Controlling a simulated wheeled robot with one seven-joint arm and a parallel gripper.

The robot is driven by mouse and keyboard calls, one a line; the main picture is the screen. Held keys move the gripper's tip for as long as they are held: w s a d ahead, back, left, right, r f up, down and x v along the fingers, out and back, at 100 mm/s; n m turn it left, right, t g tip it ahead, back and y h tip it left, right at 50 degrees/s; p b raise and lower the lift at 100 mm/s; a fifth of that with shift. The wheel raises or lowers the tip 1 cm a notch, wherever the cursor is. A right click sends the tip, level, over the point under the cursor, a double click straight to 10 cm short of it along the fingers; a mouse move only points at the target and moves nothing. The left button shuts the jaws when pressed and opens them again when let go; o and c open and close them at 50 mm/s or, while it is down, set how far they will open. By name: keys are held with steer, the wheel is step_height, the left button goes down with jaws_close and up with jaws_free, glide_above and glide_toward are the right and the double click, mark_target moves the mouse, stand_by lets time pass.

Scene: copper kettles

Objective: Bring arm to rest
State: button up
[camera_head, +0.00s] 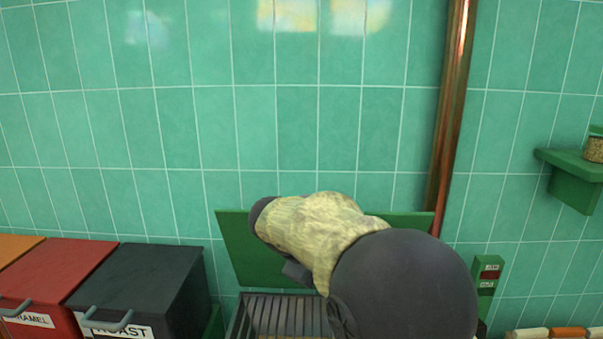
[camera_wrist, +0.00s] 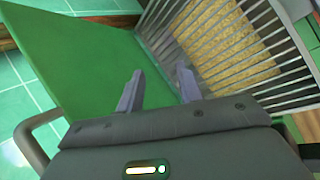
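My arm is folded in front of the tiled wall in the head view, and its outer part hangs over a slatted metal rack or grate (camera_head: 280,314). My gripper (camera_wrist: 160,84) shows in the wrist view with its two grey fingers apart and nothing between them. The fingers point toward a green panel (camera_wrist: 85,70) and the near corner of the slatted box (camera_wrist: 225,50). Something yellowish and grainy lies behind the slats. The fingertips look apart from both, though the exact gap is hard to tell. In the head view the gripper's fingers are hidden behind my arm.
A black bin (camera_head: 145,285), a red bin (camera_head: 55,280) and an orange bin (camera_head: 15,250) stand at the left. A copper pipe (camera_head: 452,110) runs up the wall. A green shelf (camera_head: 575,175) with a jar (camera_head: 594,146) is at the right. The wall above my arm is clear.

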steer(key=s+d+f+m+y+b, duration=0.3)
steer(key=s+d+f+m, duration=0.2)
steer(key=s+f, duration=0.4)
steer(key=s+d+f+m+g+y+b, duration=0.1)
steer(key=s+d+f+m+y+b, duration=0.1)
steer(key=s+d+f+m, duration=0.3)
steer(key=s+f+y, duration=0.1)
steer(key=s+f, duration=0.3)
steer(key=f, duration=0.3)
steer(key=shift+s+f+m+g+b, duration=0.15)
steer(key=shift+f+m+g+b, duration=0.15)
steer(key=shift+f+m+b, duration=0.1)
